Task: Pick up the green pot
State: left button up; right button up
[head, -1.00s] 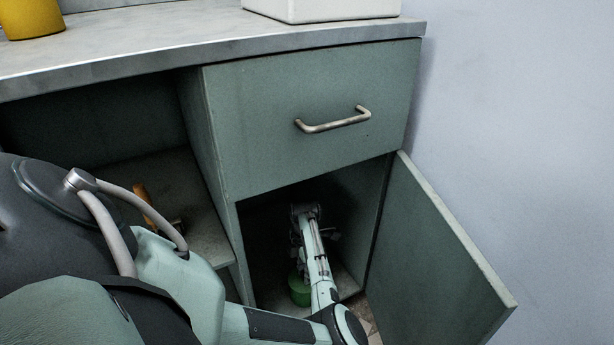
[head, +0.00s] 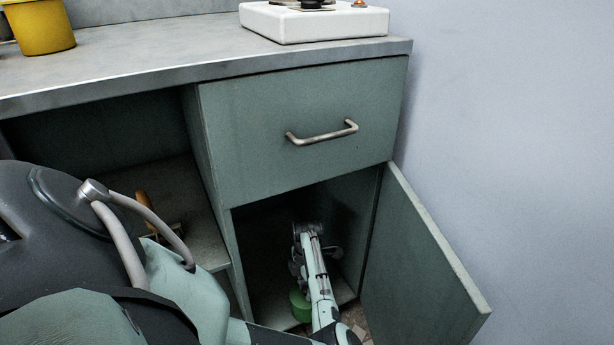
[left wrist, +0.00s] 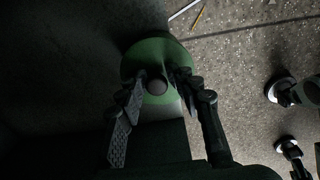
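The green pot (head: 299,304) stands on the floor of the open lower cabinet, partly hidden behind my left arm in the head view. In the left wrist view the pot (left wrist: 150,55) shows as a round green top with a grey knob (left wrist: 157,87) in the middle. My left gripper (left wrist: 161,80) is over the pot, its two fingers apart on either side of the knob. I cannot tell whether the fingers touch the pot. In the head view my left gripper is mostly hidden by the arm inside the cabinet. My right gripper is not in view.
The cabinet door (head: 425,265) hangs open on the right. A closed drawer (head: 300,110) is above the opening. An open shelf (head: 180,195) lies to the left. The counter (head: 150,55) carries a yellow pot (head: 42,27) and a white stove (head: 315,22).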

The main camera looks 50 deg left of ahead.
pick_arm(q)
jog(key=shift+o, duration=0.6)
jog(key=shift+s+d+f, duration=0.35)
jog(key=shift+f, duration=0.1)
jog(key=shift+a+r, duration=0.15)
jog(key=r, duration=0.7)
jog(key=shift+w+r, duration=0.2)
jog(key=shift+r, duration=0.15)
jog(key=shift+a, duration=0.1)
